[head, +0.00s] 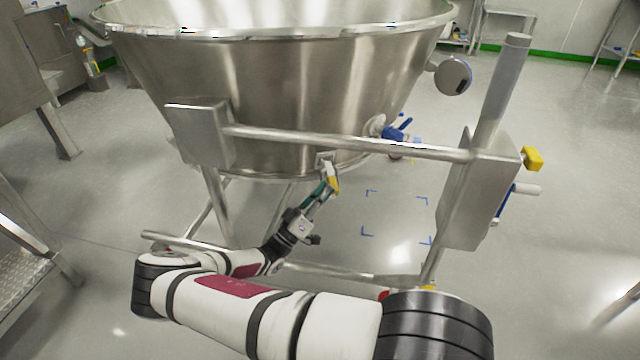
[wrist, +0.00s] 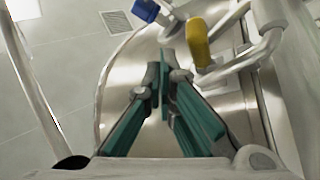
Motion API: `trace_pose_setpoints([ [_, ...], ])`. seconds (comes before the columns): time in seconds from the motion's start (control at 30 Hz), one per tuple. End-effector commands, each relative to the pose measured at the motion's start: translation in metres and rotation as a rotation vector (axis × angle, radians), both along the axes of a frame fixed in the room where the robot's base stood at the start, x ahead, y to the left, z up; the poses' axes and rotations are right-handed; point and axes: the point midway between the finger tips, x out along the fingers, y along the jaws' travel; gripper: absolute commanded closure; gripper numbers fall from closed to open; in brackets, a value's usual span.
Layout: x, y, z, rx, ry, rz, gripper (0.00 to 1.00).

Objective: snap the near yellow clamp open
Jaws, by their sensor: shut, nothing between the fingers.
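The near yellow clamp (head: 333,184) sits at the lower rim of the big steel bowl (head: 270,80). In the wrist view its yellow handle (wrist: 197,42) hangs beside a metal fitting, just right of my fingertips. My gripper (wrist: 165,60) has green-padded fingers that are together and hold nothing. In the head view my gripper (head: 326,190) reaches up from below, close beside the clamp. Whether a fingertip touches the yellow handle I cannot tell. The clamp's far side is hidden.
A steel bar (head: 350,145) crosses in front of the bowl to a post box (head: 477,195). A blue-handled valve (head: 397,132) is at the bowl's right side. Another yellow piece (head: 532,158) is on the post box. Open floor lies right of the bowl.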

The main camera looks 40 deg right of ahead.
Motion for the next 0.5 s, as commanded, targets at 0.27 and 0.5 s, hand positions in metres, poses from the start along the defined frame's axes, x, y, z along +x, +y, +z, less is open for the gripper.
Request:
trace_pose_setpoints([
  [0.27,0.002,-0.001,-0.012,0.000,0.000,0.002,1.00],
  [0.5,0.005,-0.002,-0.017,0.005,0.000,0.002,1.00],
])
